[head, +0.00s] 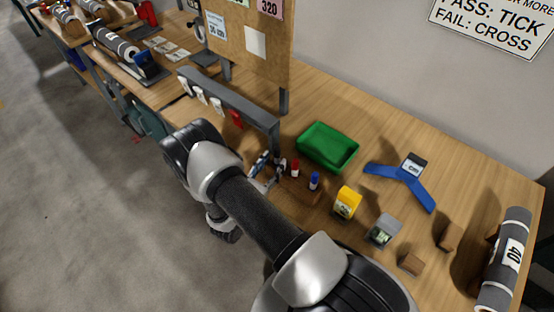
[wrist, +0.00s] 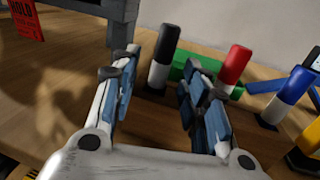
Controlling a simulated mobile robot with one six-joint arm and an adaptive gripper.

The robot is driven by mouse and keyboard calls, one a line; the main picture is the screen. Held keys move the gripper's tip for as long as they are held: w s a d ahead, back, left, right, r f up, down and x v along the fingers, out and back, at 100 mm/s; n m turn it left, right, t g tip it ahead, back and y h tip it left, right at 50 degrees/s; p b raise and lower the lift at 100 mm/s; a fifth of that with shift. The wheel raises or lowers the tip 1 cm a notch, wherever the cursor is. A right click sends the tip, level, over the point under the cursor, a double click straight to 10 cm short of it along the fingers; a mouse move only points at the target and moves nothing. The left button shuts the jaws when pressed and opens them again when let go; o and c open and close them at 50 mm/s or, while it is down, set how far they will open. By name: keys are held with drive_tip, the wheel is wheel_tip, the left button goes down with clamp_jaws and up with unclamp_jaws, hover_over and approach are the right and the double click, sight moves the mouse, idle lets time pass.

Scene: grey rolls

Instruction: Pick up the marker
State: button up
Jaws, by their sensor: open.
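Three markers stand upright beyond my gripper in the wrist view: a black-capped one (wrist: 163,55), a red-capped one (wrist: 235,68) and a blue-capped one (wrist: 291,90). In the head view the red marker (head: 295,168) and blue marker (head: 314,181) stand at a wooden block (head: 301,191). My gripper (head: 267,171) is beside them on the left, low over the bench. In the wrist view my gripper (wrist: 157,82) is open and empty. The black-capped marker shows in the gap between its fingers, a little ahead; contact is not visible. The right finger partly covers the red marker's foot.
A green tray (head: 318,150) lies behind the markers, a yellow box (head: 347,203) to their right. A grey rack (head: 235,103) with hanging tags is at the left. A blue forked piece (head: 400,176), wooden blocks (head: 411,264) and a grey roll (head: 505,260) stand farther right.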

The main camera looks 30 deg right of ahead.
sight(276, 160)
drive_tip(key=x, duration=0.3)
drive_tip(key=shift+w+d, duration=0.15)
drive_tip(key=shift+d, duration=0.05)
clamp_jaws()
idle(0.4)
